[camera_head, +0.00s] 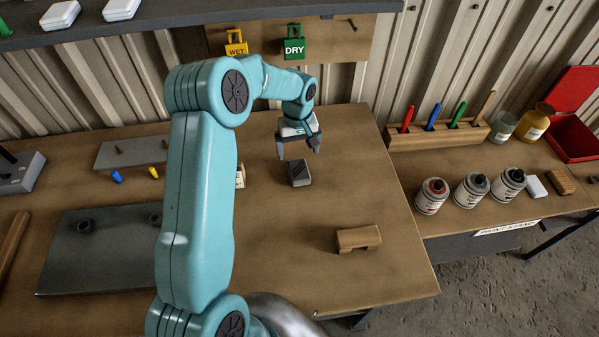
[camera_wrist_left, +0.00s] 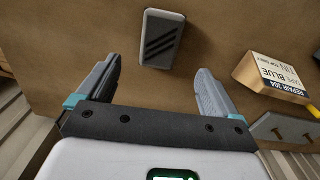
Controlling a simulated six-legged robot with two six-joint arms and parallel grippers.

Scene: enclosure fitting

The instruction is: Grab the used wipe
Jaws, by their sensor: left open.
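My left gripper (camera_head: 298,151) is open and empty, pointing down just above and behind the wipe. In the left wrist view its two fingers (camera_wrist_left: 158,72) are spread apart, with the wipe beyond the gap between them. The wipe appears apart from both fingers. My right gripper is not in view.
A labelled box (camera_wrist_left: 275,76) stands near the wipe, mostly behind my left arm in the head view. A wooden block (camera_head: 358,238) lies nearer the front edge. Bench around the wipe's right is clear.

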